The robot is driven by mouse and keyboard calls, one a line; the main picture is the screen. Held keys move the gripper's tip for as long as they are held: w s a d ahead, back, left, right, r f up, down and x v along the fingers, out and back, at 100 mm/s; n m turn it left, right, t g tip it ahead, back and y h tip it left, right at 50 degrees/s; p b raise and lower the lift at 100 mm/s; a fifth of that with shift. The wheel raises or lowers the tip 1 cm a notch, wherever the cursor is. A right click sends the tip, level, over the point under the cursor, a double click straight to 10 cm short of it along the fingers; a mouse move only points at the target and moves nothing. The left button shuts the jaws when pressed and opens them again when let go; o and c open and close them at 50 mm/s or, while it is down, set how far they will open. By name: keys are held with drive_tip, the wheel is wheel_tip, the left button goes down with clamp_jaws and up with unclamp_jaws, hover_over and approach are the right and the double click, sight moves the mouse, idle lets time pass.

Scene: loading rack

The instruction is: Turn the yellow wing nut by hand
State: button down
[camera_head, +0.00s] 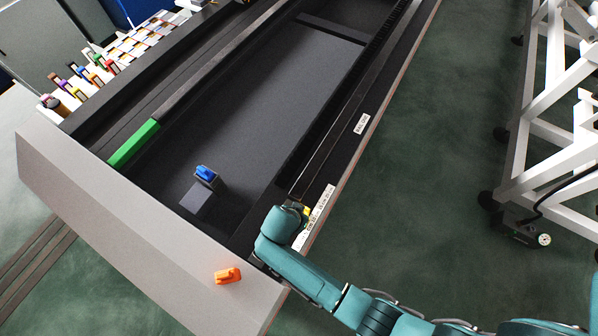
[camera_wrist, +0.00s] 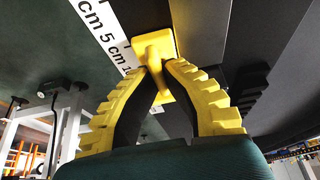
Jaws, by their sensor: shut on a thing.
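The yellow wing nut (camera_wrist: 153,50) sits on the dark rail beside a white measuring scale in the wrist view. My gripper (camera_wrist: 155,75) has its yellow, ridged fingers closed in around the wing nut's projecting part, with the tips touching it from both sides. In the head view, a small bit of yellow (camera_head: 305,211) shows beside the end of my teal arm. The arm hides most of the gripper and the wing nut there.
A blue knob (camera_head: 206,173) stands on a block inside the dark rack (camera_head: 262,95). An orange knob (camera_head: 228,275) sits on the light grey front beam (camera_head: 130,225). A green piece (camera_head: 133,144) lies along the left rail. A white frame (camera_head: 560,110) stands on the right over open green floor.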

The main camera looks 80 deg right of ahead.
drive_tip(key=n+t+p, duration=0.2)
drive_tip(key=n+p, duration=0.1)
drive_tip(key=n, duration=0.1)
drive_tip(key=shift+s+r+n, duration=0.1)
drive_tip(key=shift+n, duration=0.3)
drive_tip(key=n+p, duration=0.1)
drive_tip(key=n, duration=0.1)
drive_tip(key=n+t+p, duration=0.1)
drive_tip(key=n, duration=0.1)
drive_tip(key=shift+n+t+p, duration=0.3)
drive_tip(key=n+p, duration=0.1)
drive_tip(key=n, duration=0.1)
drive_tip(key=n+t+y+p, duration=0.1)
drive_tip(key=n, duration=0.1)
drive_tip(key=shift+y, duration=0.3)
drive_tip(key=n, duration=0.2)
drive_tip(key=n+t+y, duration=0.1)
drive_tip(key=n, duration=0.2)
drive_tip(key=shift+f+p, duration=0.2)
drive_tip(key=shift+p, duration=0.15)
drive_tip(key=shift+y, duration=0.3)
